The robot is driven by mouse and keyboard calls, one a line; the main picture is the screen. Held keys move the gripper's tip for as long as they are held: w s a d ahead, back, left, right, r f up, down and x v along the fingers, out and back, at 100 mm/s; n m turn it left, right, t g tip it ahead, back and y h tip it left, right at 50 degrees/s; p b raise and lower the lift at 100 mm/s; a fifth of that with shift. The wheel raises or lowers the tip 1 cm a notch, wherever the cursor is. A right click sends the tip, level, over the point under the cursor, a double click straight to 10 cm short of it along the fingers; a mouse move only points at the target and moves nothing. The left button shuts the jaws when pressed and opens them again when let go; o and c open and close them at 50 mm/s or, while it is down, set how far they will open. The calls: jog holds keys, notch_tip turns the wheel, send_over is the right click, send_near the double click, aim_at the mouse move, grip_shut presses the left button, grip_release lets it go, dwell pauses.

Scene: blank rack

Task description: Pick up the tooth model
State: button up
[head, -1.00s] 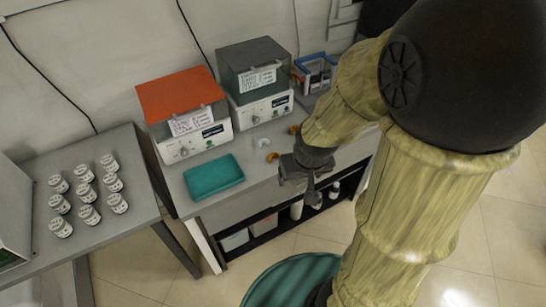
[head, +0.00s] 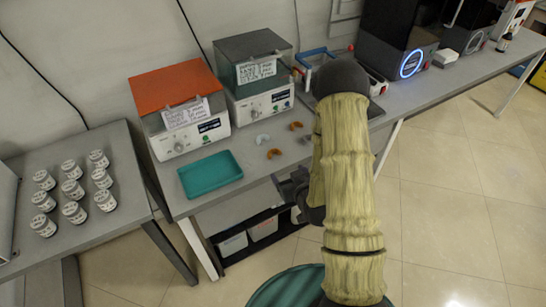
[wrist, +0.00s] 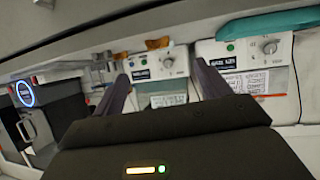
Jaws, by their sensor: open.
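Several small arch-shaped pieces that look like tooth models lie on the grey bench right of the teal tray. They are a pale one (head: 262,139), an orange one (head: 273,153), a second orange one (head: 296,126) and a small grey one (head: 305,139) close to my arm. I cannot tell which one is meant. My gripper (head: 290,187) is at the bench's front edge, partly hidden by my arm, apart from the pieces. In the wrist view my gripper (wrist: 161,70) is open and empty, with an orange piece (wrist: 157,43) beyond the fingertips.
The teal tray (head: 210,174) lies at the bench's front left. Behind stand an orange-lidded device (head: 180,105) and a grey-lidded device (head: 255,75). A blue-framed rack (head: 316,60) is behind my arm. Several white jars (head: 72,190) stand on the left table.

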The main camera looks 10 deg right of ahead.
jog(key=f+t, duration=0.1)
jog(key=s, duration=0.1)
jog(key=f+t+b, duration=0.1)
jog(key=shift+s+d+f+m+t, duration=0.25)
jog(key=shift+d+f+m+t, duration=0.05)
jog(key=shift+f+m, duration=0.1)
jog(key=b+x, duration=0.4)
jog(key=b, duration=0.2)
jog(key=shift+w+f, duration=0.1)
jog(key=shift+f, duration=0.05)
jog(key=shift+b, duration=0.65)
jog(key=b, duration=0.4)
jog(key=shift+w+f+b, duration=0.1)
jog(key=shift+w+b, duration=0.25)
jog(key=shift+b, duration=0.05)
